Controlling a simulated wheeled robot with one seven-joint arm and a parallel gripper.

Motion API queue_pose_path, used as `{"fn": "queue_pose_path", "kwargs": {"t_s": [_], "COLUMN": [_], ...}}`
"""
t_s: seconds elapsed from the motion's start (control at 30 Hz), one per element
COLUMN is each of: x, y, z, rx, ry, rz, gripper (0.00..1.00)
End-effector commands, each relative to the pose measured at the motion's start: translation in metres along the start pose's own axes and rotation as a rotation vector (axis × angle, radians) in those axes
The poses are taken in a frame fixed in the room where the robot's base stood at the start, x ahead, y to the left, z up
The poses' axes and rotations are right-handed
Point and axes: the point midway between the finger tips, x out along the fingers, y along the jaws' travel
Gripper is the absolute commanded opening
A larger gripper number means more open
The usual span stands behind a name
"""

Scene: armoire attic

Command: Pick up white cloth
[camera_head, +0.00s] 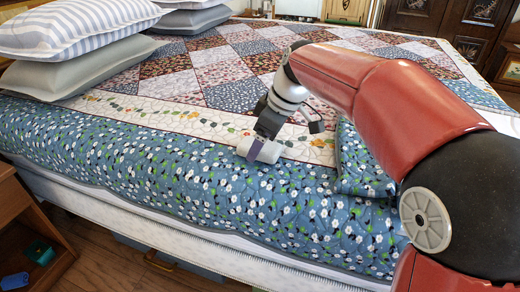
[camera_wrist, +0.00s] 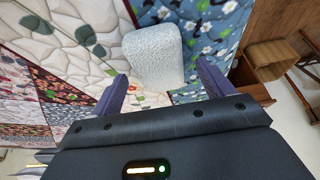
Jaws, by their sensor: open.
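The white cloth (camera_wrist: 153,55) is a pale, textured, rounded block in the wrist view, lying on the patterned bed quilt. In the head view it shows as a small whitish piece (camera_head: 268,152) just below my gripper (camera_head: 256,143). In the wrist view my gripper (camera_wrist: 160,84) is open, with one purple finger to the lower left of the cloth and the other to its lower right. The cloth lies in line with the gap between the fingers. I cannot tell whether either finger touches it.
The bed's blue floral quilt (camera_head: 200,178) spreads around the cloth, with a folded part (camera_head: 358,165) to the right. Striped and grey pillows (camera_head: 80,68) lie at the upper left. A wooden nightstand (camera_head: 15,215) stands at the lower left. The bed's middle is clear.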

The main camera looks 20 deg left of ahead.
Motion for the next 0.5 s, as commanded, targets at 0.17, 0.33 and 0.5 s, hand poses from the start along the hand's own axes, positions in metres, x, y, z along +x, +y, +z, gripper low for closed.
{"fn": "queue_pose_path", "kwargs": {"t_s": [0.17, 0.33, 0.5], "x": [0.0082, 0.0077, 0.0083], "y": [0.0, 0.0001, 0.0001], "z": [0.0003, 0.0003, 0.0007], "rx": [0.001, 0.001, 0.002], "ry": [-0.001, 0.0, 0.0], "rz": [0.0, 0.001, 0.001], "gripper": [0.8, 0.8, 0.8]}}
